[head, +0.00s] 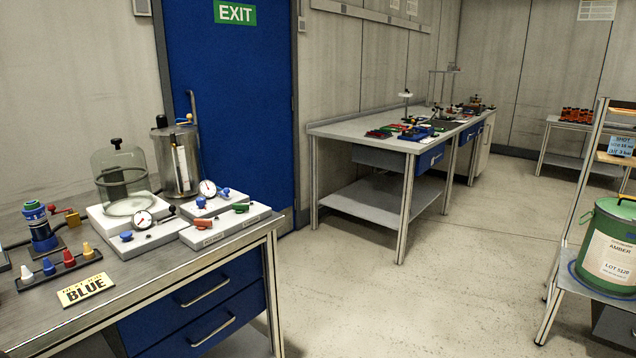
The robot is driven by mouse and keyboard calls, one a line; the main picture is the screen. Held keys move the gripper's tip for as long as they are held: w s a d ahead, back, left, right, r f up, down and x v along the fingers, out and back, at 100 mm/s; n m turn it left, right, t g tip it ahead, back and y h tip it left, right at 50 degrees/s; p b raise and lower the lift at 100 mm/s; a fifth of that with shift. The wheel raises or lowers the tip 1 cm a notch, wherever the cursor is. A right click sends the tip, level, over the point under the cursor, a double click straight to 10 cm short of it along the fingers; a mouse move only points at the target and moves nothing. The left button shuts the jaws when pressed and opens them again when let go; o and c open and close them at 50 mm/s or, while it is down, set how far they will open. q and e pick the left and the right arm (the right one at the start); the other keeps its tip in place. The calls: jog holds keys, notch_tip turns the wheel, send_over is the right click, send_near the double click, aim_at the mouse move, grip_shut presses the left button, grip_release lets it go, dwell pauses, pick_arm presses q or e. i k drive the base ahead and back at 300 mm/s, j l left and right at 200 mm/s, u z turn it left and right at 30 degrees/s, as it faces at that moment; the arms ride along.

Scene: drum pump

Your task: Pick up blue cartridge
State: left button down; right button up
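No object is plainly marked as the blue cartridge. On the left bench, a small blue piece (48,267) stands upright in a dark rail (58,274), between a white piece (27,274) and a red piece (69,259). A yellow piece (88,251) stands at the rail's right end. Behind them is a blue and green cylinder (38,226) on a dark base. Neither of my grippers is in view.
The left bench (150,281) also bears a glass bell jar (122,175), a metal canister (175,160) and gauge plates. A far bench (350,128) holds mixed parts. A green drum (610,250) stands at right. The middle floor (420,290) is clear.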

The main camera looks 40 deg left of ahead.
aim_at(38, 225)
jog(key=u, duration=2.6)
jog(key=i+l+u, duration=0.45)
jog(key=i+l, duration=0.15)
jog(key=l, duration=0.25)
